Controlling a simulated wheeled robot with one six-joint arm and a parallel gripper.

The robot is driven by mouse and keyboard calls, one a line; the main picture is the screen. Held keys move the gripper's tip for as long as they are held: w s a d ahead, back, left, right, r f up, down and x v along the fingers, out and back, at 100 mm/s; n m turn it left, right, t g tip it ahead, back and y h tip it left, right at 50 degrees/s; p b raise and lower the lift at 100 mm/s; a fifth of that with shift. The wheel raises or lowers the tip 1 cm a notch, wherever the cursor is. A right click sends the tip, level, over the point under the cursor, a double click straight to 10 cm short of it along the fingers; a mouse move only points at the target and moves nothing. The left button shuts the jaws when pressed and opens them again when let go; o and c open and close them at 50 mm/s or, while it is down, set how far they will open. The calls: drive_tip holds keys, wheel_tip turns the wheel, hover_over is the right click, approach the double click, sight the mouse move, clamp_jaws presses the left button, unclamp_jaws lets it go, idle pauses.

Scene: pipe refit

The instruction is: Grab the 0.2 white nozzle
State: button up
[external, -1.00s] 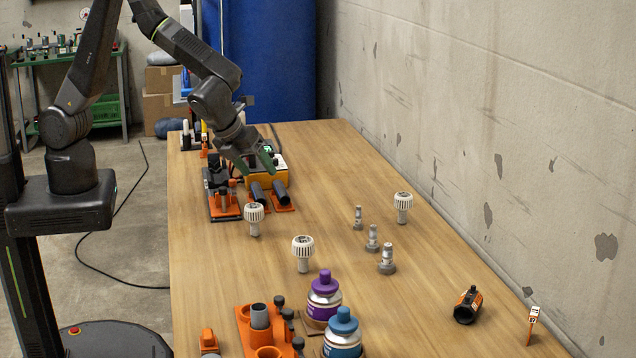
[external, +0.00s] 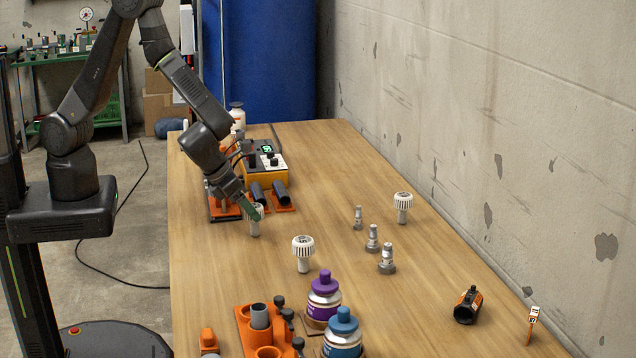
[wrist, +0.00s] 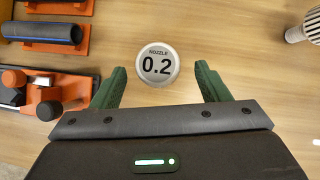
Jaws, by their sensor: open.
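The 0.2 white nozzle (wrist: 157,64) stands upright on the table, its round top marked "NOZZLE 0.2" in the wrist view. My gripper (wrist: 159,78) is open, with one green finger to each side of the nozzle's near edge and the nozzle a little ahead between them.
An orange clamp fixture (wrist: 45,92) and dark pipes on orange holders (wrist: 42,32) lie close left of my gripper. Several grey metal fittings (external: 372,238) stand mid-table. Purple and blue bottles (external: 324,297) stand at the front.

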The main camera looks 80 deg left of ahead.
drive_tip(key=shift+x, duration=2.6)
drive_tip(key=shift+a, duration=0.15)
drive_tip(key=c, duration=1)
drive_tip(key=shift+c, duration=0.2)
